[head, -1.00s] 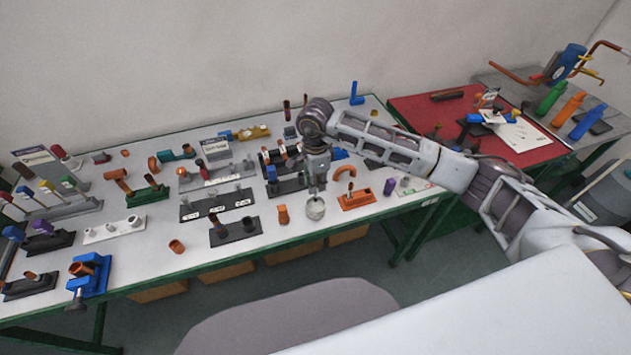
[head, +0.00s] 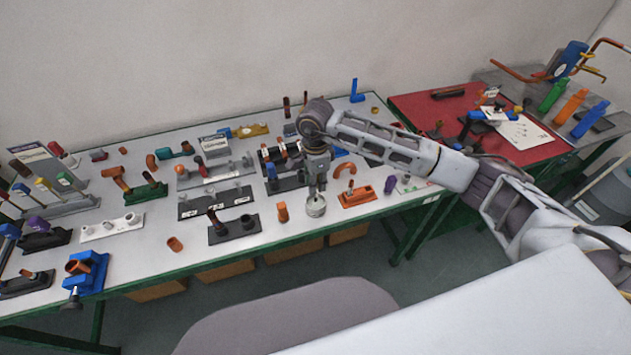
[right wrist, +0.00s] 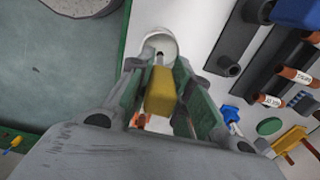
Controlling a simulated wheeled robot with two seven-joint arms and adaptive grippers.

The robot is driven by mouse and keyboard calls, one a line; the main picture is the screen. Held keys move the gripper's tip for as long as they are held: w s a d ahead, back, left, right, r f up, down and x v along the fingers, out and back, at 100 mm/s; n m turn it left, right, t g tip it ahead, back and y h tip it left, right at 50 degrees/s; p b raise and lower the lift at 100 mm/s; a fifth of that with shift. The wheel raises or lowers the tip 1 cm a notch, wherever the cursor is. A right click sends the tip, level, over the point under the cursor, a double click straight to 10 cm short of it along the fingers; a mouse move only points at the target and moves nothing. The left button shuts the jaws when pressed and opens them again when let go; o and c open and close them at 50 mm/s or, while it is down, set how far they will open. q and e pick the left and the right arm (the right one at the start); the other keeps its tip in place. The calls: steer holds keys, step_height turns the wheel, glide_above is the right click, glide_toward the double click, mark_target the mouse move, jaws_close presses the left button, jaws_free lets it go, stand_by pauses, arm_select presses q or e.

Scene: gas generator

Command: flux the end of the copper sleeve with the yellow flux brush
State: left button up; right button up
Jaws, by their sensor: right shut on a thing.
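My right gripper (head: 317,188) is over the front edge of the white table. It is shut on the yellow flux brush (right wrist: 160,92), whose handle shows between the fingers in the right wrist view. The brush's thin metal shaft points into or over a round pale jar (right wrist: 155,45); whether its tip touches the inside is unclear. The jar (head: 316,207) also shows just below the fingers in the head view. A copper sleeve stands in the blue vise (head: 88,276) at the left front; I cannot be sure it is the named one. My left gripper is out of view.
Loose copper fittings (head: 175,244) and (head: 283,212) stand near the jar and the front edge. A black holder (head: 233,230) lies left of the jar, an orange block (head: 358,197) right of it. Brushes with coloured handles stand in a grey rack (head: 65,205) at far left.

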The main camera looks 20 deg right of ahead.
steer(key=shift+f+b, duration=0.95)
steer(key=shift+f, duration=0.2)
steer(key=shift+r, duration=0.15)
stand_by(0.5)
steer(key=shift+r+p, duration=1.35)
steer(key=shift+r, duration=1.55)
